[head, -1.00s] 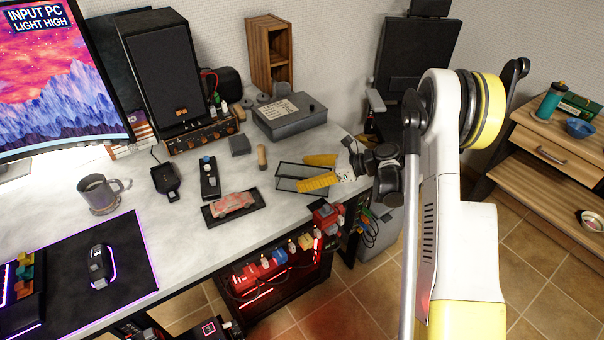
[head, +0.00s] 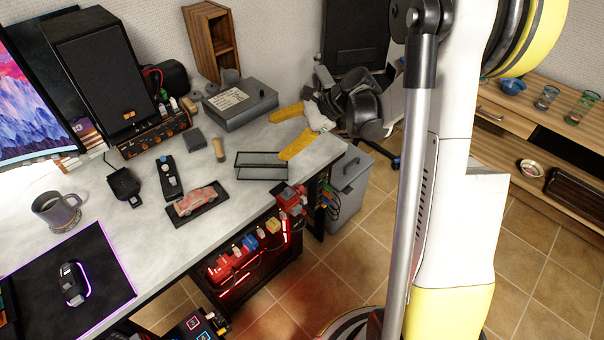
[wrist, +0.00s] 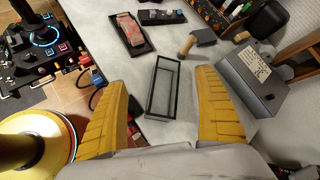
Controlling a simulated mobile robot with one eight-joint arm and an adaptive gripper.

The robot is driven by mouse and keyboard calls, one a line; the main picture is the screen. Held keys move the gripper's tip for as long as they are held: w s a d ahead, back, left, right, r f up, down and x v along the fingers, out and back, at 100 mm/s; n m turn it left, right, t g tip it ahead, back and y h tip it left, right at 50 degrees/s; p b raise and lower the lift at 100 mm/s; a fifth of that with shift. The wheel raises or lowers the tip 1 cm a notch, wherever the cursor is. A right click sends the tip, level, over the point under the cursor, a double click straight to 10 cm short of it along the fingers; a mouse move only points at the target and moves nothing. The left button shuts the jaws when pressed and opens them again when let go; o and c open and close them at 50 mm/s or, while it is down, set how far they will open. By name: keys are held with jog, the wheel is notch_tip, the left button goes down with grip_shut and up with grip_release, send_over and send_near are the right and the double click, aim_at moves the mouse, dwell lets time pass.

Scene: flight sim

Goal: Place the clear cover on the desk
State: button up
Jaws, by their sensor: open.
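The clear cover (head: 262,166) is a see-through box with thin black edges. It rests on the desk (head: 232,200) near the front edge, right of the red model car (head: 197,202) on its black base. My gripper (head: 278,136) has two yellow fingers, spread apart and empty, just behind and to the right of the cover. In the wrist view the cover (wrist: 163,88) lies beyond and between the open fingers (wrist: 162,77), with a gap on both sides.
A grey box with a label (head: 240,103) and a small wooden cylinder (head: 219,150) stand behind the cover. Red devices (head: 291,198) hang at the desk's front edge. A black device with knobs (head: 170,178) lies left of the cylinder. Bare desk shows around the cover.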

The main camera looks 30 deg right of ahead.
jog(key=s+a+r+n+h, duration=0.45)
jog(key=s+r+n, duration=0.35)
jog(key=s, duration=0.2)
jog(key=s+r+n+t+h, duration=0.1)
jog(key=s+n+h, duration=0.3)
jog(key=s+n, duration=0.6)
jog(key=s+t, duration=0.1)
jog(key=s, duration=0.2)
jog(key=shift+d+r, duration=0.2)
